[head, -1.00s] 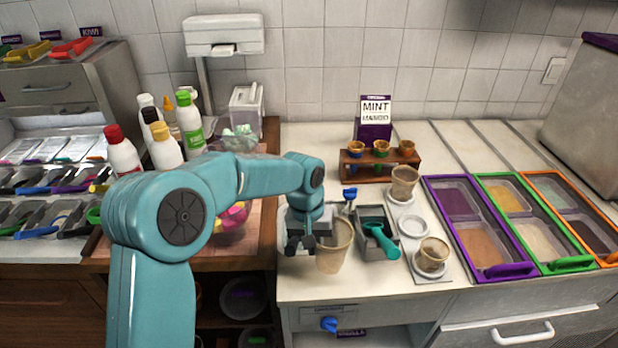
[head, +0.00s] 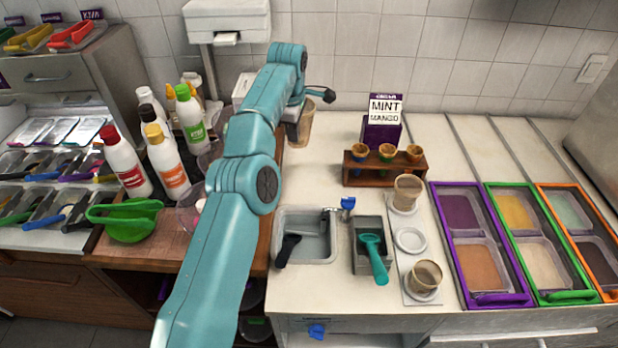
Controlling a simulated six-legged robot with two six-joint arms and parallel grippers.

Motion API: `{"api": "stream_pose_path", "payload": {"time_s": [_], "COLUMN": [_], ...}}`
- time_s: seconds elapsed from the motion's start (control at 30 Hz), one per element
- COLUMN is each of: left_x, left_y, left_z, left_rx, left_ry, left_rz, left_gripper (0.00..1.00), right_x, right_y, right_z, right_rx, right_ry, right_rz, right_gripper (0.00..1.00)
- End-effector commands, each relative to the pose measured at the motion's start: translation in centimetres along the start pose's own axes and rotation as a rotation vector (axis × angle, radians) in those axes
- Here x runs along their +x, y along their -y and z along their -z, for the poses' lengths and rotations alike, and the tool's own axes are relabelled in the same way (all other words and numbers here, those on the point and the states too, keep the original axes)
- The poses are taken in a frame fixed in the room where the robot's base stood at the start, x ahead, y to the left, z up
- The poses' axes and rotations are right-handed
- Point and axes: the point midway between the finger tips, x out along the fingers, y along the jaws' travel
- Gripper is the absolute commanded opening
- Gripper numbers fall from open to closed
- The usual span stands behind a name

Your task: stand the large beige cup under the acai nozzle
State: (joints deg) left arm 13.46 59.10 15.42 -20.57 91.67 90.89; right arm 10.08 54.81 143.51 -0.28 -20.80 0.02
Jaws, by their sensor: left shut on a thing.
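The large beige cup (head: 304,128) is in the head view at upper centre, near the back of the white counter, and looks roughly upright. My left gripper (head: 309,106) is shut on it near the rim; the arm hides part of the cup. I cannot tell whether the cup's base touches the counter. A white machine (head: 228,20) stands on a post to the left of the cup. No acai label is readable, so I cannot tell which part is the acai nozzle. My right gripper is out of view.
Two smaller beige cups (head: 408,188) (head: 426,273) stand on a white strip at right. A wooden cone rack (head: 384,168), a sink (head: 318,222) and a grey tub with a teal scoop (head: 371,250) stand nearby. Sauce bottles (head: 124,160) stand left. The counter between cup and rack is clear.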

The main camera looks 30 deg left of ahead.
Motion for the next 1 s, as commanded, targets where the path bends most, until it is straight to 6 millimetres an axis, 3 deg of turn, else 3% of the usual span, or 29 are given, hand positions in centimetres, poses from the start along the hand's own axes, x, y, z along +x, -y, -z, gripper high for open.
{"api": "stream_pose_path", "payload": {"time_s": [0.1, 0.2, 0.5, 1.0], "left_x": [3.3, 5.9, 13.0, 19.0], "left_y": [0.9, 1.6, 2.6, 3.1], "left_z": [0.3, 0.4, 0.2, -0.1], "left_rx": [-0.006, -0.006, -0.002, -0.001], "left_ry": [-0.001, 0.0, -0.001, 0.0], "left_rz": [0.0, 0.002, 0.003, 0.002], "left_gripper": [0.0, 0.0, 0.0, 0.0], "right_x": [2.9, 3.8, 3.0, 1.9], "right_y": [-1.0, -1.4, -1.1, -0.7], "right_z": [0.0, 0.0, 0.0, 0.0], "right_rx": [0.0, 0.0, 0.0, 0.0], "right_ry": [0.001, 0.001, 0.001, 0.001], "right_rz": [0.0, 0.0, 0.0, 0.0], "right_gripper": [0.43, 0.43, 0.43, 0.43]}}
